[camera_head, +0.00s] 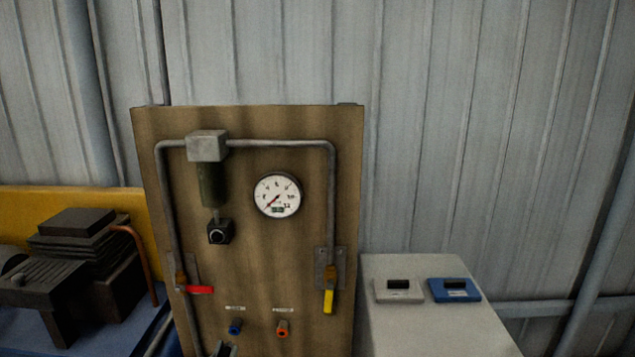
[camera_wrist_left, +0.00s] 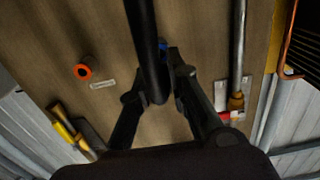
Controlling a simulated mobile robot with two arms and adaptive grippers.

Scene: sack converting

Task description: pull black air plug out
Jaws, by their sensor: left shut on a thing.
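A black rod-like air plug (camera_wrist_left: 146,40) runs down from the top of the left wrist view. My left gripper (camera_wrist_left: 159,84) is shut on it, one finger on each side. The blue fitting (camera_head: 235,327) is on the brown board, and a bit of it (camera_wrist_left: 163,44) shows just behind the plug in the left wrist view. Whether the plug touches the fitting is hidden. In the head view only a dark tip of my left gripper (camera_head: 226,349) shows at the bottom edge, just below the blue fitting. My right gripper is not in view.
The brown board (camera_head: 300,235) carries an orange fitting (camera_head: 283,328), a gauge (camera_head: 278,195), grey pipe, a red-handled valve (camera_head: 200,289) and a yellow-handled valve (camera_head: 328,300). A compressor-like machine (camera_head: 75,255) stands left. A light grey cabinet (camera_head: 430,325) stands right.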

